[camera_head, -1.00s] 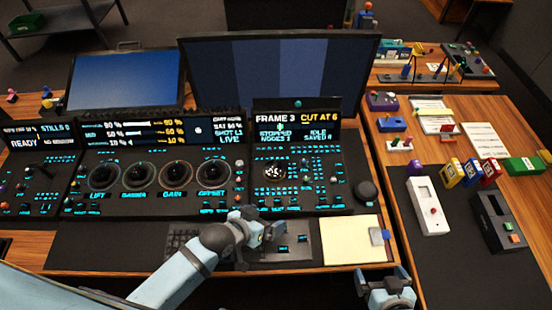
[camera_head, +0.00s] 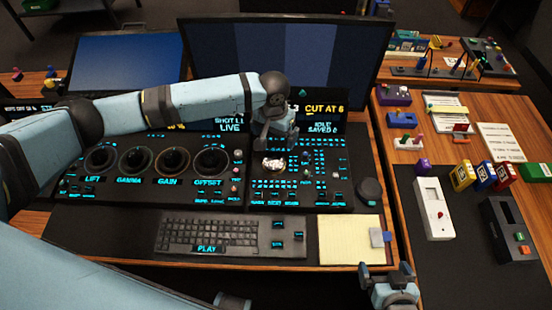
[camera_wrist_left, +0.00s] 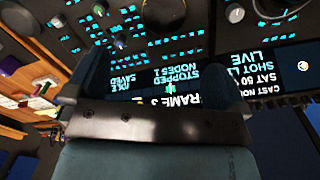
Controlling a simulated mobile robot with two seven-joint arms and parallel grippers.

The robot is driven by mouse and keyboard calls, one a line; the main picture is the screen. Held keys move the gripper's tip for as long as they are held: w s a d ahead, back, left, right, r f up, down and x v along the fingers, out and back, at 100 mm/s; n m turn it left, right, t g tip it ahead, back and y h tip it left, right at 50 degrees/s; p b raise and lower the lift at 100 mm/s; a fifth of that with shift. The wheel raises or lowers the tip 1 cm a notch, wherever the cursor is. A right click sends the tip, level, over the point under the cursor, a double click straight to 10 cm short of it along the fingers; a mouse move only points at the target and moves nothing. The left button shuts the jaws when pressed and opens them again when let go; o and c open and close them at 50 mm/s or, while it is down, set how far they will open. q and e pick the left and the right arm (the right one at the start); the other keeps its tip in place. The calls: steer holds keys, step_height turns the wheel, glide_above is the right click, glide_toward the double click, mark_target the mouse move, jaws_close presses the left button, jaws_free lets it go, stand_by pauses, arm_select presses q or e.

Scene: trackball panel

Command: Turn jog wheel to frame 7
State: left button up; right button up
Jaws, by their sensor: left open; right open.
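The jog wheel, seemingly the round silver-topped dial (camera_head: 273,163), is on the dark panel below the frame display, right of the big ring dials. Its dark round edge also shows at the top of the left wrist view (camera_wrist_left: 163,10). My left gripper (camera_head: 275,140) points down just above and behind the dial; contact cannot be told. Its two fingers show apart in the wrist view (camera_wrist_left: 155,85), with nothing between them. The frame display (camera_head: 322,108) is partly hidden by my left arm; upside down in the wrist view it reads frame 3, stopped. My right gripper (camera_head: 388,276) is open and empty at the lower right.
A dark round knob (camera_head: 369,191) stands at the panel's right end. A keyboard (camera_head: 205,235) and a yellow notepad (camera_head: 347,241) lie in front of the panel. A big monitor (camera_head: 340,60) stands behind. A side table (camera_head: 420,150) at right holds several small devices.

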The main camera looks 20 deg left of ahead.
mark_target(273, 162)
arm_select(q)
steer(key=f, duration=1.3)
steer(key=shift+w+a+f, duration=0.15)
steer(key=shift+a+f, duration=0.1)
steer(key=c, duration=0.9)
